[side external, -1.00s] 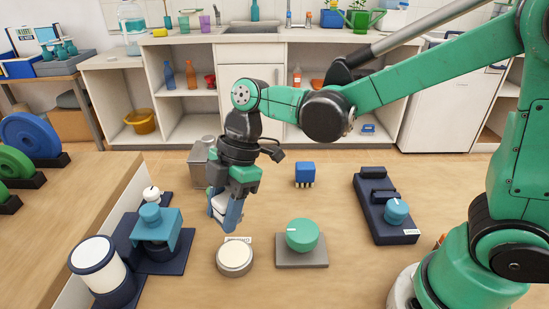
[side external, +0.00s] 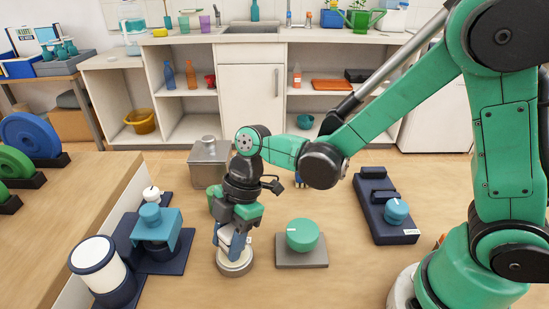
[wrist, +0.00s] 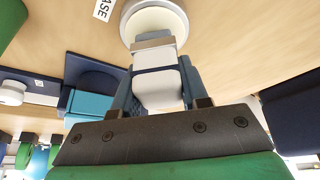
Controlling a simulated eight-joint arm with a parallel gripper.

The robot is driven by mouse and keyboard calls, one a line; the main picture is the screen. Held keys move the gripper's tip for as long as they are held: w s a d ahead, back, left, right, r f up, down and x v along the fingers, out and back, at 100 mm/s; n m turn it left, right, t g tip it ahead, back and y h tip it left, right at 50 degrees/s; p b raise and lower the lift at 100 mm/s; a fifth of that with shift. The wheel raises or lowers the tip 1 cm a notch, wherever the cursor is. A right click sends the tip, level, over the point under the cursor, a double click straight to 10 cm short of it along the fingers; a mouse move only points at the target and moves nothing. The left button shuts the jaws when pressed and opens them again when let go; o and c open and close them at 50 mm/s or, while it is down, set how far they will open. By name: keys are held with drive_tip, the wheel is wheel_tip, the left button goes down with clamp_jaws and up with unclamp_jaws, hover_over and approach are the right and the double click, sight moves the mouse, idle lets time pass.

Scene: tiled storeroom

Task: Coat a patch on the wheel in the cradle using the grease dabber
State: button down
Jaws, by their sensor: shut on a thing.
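My gripper (side external: 233,238) points down just above the round cream grease pot (side external: 234,267). It is shut on the grease dabber (side external: 226,236), a pale block with a dark band. In the wrist view the dabber (wrist: 158,88) sits between the fingers, and its far end overlaps the pot (wrist: 155,22). I cannot tell whether its tip touches the grease. A white drum with navy rims (side external: 98,264), apparently the wheel in its cradle, leans in a navy base at the front left, apart from my gripper.
A teal block device (side external: 158,226) on a navy base stands between the drum and the pot. A green knob on a grey plate (side external: 302,236) is right of the pot. A grey metal canister (side external: 209,162) is behind. A navy device (side external: 384,205) lies farther right.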

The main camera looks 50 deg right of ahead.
sight(226, 231)
drive_tip(key=shift+f, duration=0.5)
idle(0.8)
drive_tip(key=shift+r, duration=0.15)
idle(0.4)
drive_tip(key=shift+r, duration=3.4)
